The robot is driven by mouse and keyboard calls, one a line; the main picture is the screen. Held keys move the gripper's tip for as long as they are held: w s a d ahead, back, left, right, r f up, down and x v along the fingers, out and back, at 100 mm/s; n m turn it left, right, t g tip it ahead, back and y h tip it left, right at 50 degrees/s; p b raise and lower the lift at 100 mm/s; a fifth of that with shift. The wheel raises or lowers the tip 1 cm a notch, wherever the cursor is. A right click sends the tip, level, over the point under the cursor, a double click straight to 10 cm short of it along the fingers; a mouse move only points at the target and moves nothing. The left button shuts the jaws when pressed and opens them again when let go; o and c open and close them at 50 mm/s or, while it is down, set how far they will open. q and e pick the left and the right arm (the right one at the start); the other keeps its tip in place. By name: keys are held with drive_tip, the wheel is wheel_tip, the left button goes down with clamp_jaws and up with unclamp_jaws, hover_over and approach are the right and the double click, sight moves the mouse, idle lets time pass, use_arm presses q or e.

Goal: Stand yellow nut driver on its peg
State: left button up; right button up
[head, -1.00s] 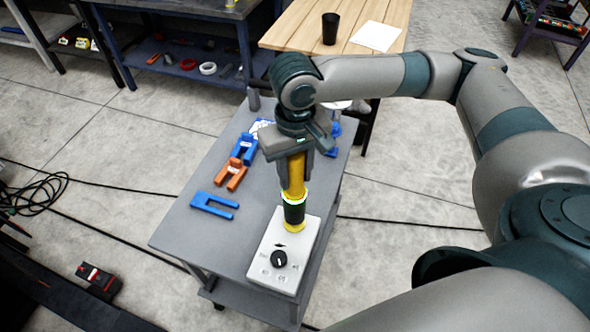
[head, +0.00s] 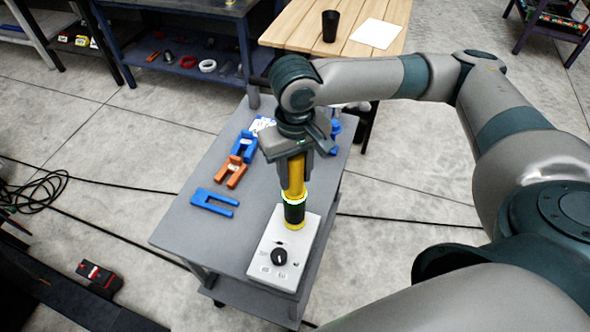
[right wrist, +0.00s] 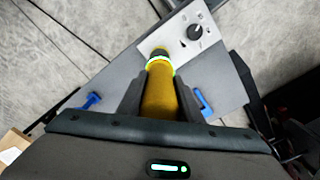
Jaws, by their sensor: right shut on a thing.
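The yellow nut driver (head: 296,178) stands about upright in my right gripper (head: 296,170), which is shut on its upper yellow part. Below the fingers are a glowing green ring, a black band (head: 294,213) and a yellow foot at the far end of a white box (head: 264,246) with a black dial. In the right wrist view the yellow shaft (right wrist: 163,95) runs between the two dark fingers towards the box. The peg is hidden, and I cannot tell whether the driver is seated on it. My left gripper is out of view.
On the grey table (head: 190,235), left of the driver, lie a blue forked piece (head: 205,197), an orange one (head: 232,172) and another blue one (head: 243,148). A blue item (head: 335,130) stands behind my gripper. A wooden table (head: 290,35) is at the back.

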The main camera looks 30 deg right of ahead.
sight(295, 161)
drive_tip(key=shift+f, duration=1.05)
drive_tip(key=o, duration=1.7)
drive_tip(key=shift+o, duration=0.2)
drive_tip(key=shift+r+p, duration=0.85)
drive_tip(key=shift+r, duration=2.65)
